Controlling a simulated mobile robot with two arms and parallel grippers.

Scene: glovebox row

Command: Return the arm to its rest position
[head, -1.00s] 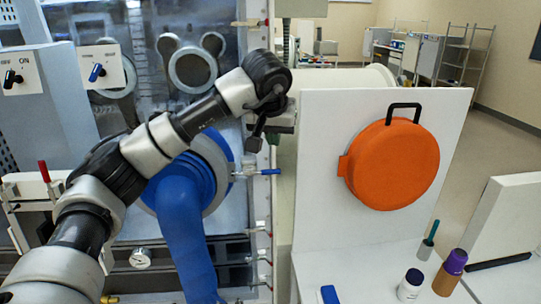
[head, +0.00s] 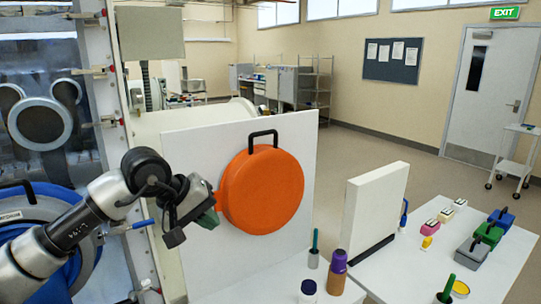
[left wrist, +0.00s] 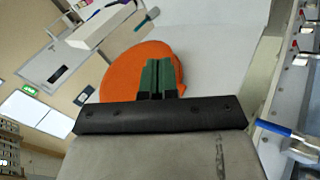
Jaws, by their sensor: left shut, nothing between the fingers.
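My left gripper (head: 196,218) is in the head view at the left of centre, in front of the white upright panel and just left of the orange round door (head: 263,189). Its green fingers are together with nothing between them. In the left wrist view the shut green fingers (left wrist: 156,76) show in front of the orange door (left wrist: 130,68). I cannot tell the exact gap between fingers and door, but no contact shows. My left arm (head: 70,228) reaches in from the left, past the blue glove port. My right gripper is not in view.
A white panel (head: 185,150) holds the orange door. A purple-capped bottle (head: 336,270) and a dark-capped jar (head: 308,291) stand at its foot. A white upright board (head: 375,210) and a table with several coloured cases (head: 488,234) are at right. A blue-handled valve (head: 140,224) is near my forearm.

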